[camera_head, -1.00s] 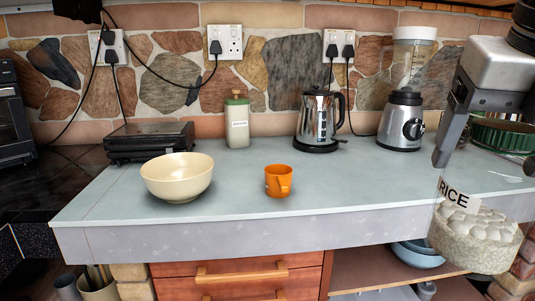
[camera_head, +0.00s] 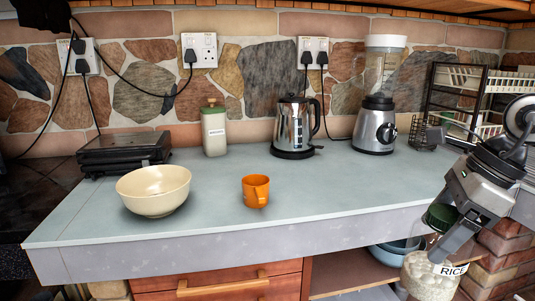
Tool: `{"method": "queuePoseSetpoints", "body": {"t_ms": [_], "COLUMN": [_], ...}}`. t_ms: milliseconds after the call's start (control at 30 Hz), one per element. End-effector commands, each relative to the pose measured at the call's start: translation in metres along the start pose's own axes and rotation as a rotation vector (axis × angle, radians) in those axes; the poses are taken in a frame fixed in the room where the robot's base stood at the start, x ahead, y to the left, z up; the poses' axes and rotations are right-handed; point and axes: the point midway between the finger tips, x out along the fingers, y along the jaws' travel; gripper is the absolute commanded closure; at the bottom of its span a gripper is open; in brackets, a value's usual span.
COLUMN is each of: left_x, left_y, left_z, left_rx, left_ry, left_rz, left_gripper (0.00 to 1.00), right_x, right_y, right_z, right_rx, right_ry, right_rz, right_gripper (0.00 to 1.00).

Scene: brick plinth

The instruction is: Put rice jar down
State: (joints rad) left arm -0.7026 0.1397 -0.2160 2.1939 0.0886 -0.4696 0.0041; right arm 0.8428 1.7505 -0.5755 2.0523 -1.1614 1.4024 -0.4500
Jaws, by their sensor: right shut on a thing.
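The rice jar (camera_head: 428,280) is a clear glass jar with pale rice inside, a green lid (camera_head: 440,217) and a white "RICE" label (camera_head: 451,269). It hangs at the lower right of the head view, in front of the counter's front edge. My right gripper (camera_head: 446,240) is shut on the jar near its upper part, and its fingers hide some of the glass. The bottom of the jar runs close to the picture's lower edge. My left gripper is not in view.
The counter (camera_head: 320,195) has free room in its middle and right front. On it stand a cream bowl (camera_head: 154,191), an orange mug (camera_head: 256,191), a green-lidded canister (camera_head: 214,131), a kettle (camera_head: 291,127), a blender (camera_head: 375,125), a black grill (camera_head: 122,153) and a dish rack (camera_head: 470,92).

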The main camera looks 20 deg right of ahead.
Motion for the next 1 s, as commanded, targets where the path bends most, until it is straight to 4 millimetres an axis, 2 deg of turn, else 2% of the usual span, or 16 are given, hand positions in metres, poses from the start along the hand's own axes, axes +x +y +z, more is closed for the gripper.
{"method": "queuePoseSetpoints", "body": {"t_ms": [33,233,400,500,700,833,1000], "left_x": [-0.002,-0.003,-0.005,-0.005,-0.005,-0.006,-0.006], "left_y": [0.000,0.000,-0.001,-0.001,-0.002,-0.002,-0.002], "left_z": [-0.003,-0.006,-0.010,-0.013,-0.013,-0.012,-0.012], "left_rx": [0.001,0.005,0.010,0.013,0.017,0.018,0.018], "left_ry": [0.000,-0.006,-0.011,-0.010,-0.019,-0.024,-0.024], "left_rz": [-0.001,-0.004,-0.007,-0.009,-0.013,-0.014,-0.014], "left_gripper": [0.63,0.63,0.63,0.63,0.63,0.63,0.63], "right_x": [0.015,0.075,0.121,0.141,0.166,0.173,0.175], "right_y": [0.002,0.019,0.047,0.063,0.083,0.087,0.088], "right_z": [0.011,0.042,0.074,0.089,0.106,0.110,0.111], "right_rx": [-0.124,-0.653,-1.170,-1.465,-1.905,-2.060,-2.131], "right_ry": [-0.014,-0.007,0.001,0.007,0.010,0.009,0.009], "right_rz": [0.056,0.267,0.478,0.601,0.786,0.850,0.879], "right_gripper": [0.85,0.85,0.85,0.85,0.85,0.85,0.85]}}
